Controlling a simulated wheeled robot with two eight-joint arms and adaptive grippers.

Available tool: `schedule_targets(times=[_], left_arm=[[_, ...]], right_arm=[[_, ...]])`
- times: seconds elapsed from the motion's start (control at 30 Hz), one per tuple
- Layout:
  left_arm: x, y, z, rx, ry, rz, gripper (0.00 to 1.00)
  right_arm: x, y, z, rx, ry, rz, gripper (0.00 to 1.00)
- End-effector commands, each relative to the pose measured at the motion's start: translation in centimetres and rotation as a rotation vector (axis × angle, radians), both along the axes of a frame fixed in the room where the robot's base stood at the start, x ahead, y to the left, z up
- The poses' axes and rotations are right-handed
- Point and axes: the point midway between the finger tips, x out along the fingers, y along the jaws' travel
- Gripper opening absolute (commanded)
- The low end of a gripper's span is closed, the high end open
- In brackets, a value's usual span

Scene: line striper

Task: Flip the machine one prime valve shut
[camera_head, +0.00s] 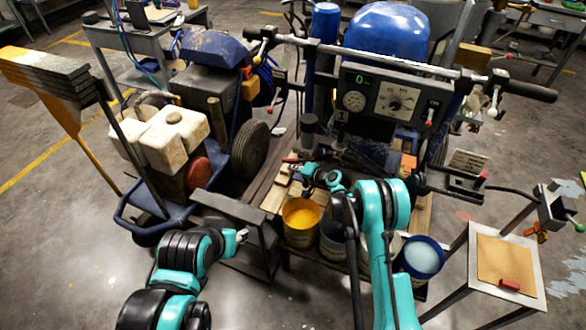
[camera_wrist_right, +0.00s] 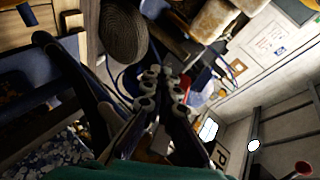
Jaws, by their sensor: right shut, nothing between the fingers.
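Machine one carries a control panel (camera_head: 385,103) with a "0" display, a gauge, a dial and a red-tipped switch, and a "1" plate (camera_head: 342,116) below it. A small red handle (camera_head: 290,160), possibly the prime valve, shows beside my right gripper (camera_head: 305,171), low and left of the panel. I cannot tell whether they touch. In the right wrist view my right gripper (camera_wrist_right: 160,88) is shut and empty, its fingers dark against clutter. A red knob (camera_wrist_right: 304,167) shows at that view's lower right. My left gripper (camera_head: 242,236) hangs at lower middle; its jaw state is unclear.
Another machine with a white tank (camera_head: 168,137) is at left. A small stand (camera_head: 506,262) is at right. Open floor lies at lower left.

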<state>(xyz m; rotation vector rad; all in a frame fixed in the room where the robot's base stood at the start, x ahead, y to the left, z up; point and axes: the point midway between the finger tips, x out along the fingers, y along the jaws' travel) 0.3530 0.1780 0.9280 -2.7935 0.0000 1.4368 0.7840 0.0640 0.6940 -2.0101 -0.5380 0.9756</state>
Motion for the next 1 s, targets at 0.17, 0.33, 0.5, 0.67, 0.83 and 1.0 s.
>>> schedule_targets(times=[0.17,0.33,0.5,0.67,0.83,1.0], left_arm=[[0.00,0.00,0.00,0.000,0.000,0.000,0.40],[0.00,0.00,0.00,0.000,0.000,0.000,0.40],[0.00,0.00,0.00,0.000,0.000,0.000,0.40],[0.00,0.00,0.00,0.000,0.000,0.000,0.40],[0.00,0.00,0.00,0.000,0.000,0.000,0.40],[0.00,0.00,0.00,0.000,0.000,0.000,0.40]], right_arm=[[0.04,0.10,0.11,0.001,0.000,0.000,0.00],[0.05,0.17,0.19,0.001,0.000,0.000,0.00],[0.08,0.23,0.27,0.001,0.000,0.000,0.00],[0.11,0.30,0.36,0.001,0.000,0.000,0.00],[0.13,0.36,0.44,0.001,0.000,0.000,0.00],[0.15,0.41,0.52,0.001,-0.001,0.000,0.00]])
